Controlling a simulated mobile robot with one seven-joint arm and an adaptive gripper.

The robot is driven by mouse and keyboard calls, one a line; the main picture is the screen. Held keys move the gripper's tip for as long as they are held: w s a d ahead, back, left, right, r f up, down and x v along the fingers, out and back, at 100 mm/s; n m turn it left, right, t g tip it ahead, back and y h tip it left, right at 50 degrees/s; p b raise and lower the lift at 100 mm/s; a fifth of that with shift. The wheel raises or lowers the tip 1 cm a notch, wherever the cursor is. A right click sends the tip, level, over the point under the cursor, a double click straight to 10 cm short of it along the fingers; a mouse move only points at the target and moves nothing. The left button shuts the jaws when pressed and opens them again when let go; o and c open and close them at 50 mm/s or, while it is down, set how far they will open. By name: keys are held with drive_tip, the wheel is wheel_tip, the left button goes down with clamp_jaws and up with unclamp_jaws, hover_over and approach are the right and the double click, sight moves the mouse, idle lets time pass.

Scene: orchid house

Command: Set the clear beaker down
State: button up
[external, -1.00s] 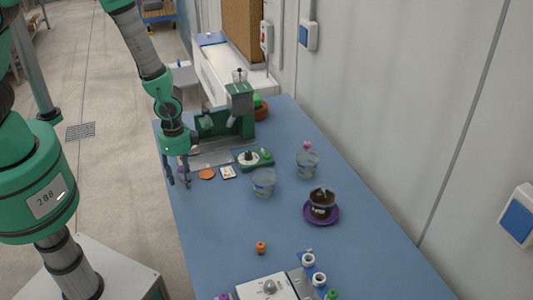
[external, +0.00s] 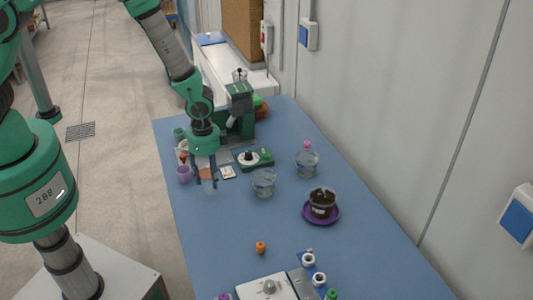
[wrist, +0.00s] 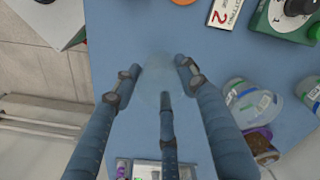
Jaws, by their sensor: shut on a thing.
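My gripper (external: 206,183) is over the left part of the blue table, fingers pointing down. It is shut on the clear beaker (external: 210,188), which is faint and see-through and sits between the fingertips. In the wrist view the clear beaker (wrist: 158,72) shows as a pale haze between my blue fingers (wrist: 158,85). I cannot tell whether its bottom touches the table or hangs just above it.
A purple cup (external: 184,175) stands left of my gripper. A clear labelled container (external: 264,183), a pink-capped bottle (external: 306,160) and a dark pot (external: 322,201) on a purple saucer (external: 334,218) stand to the right.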

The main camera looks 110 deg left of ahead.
sight(209, 183)
drive_tip(key=shift+f, duration=1.7)
drive_tip(key=shift+f, duration=0.15)
drive_tip(key=o, duration=1)
wheel_tip(209, 183, up, 12)
drive_tip(key=shift+r, duration=0.2)
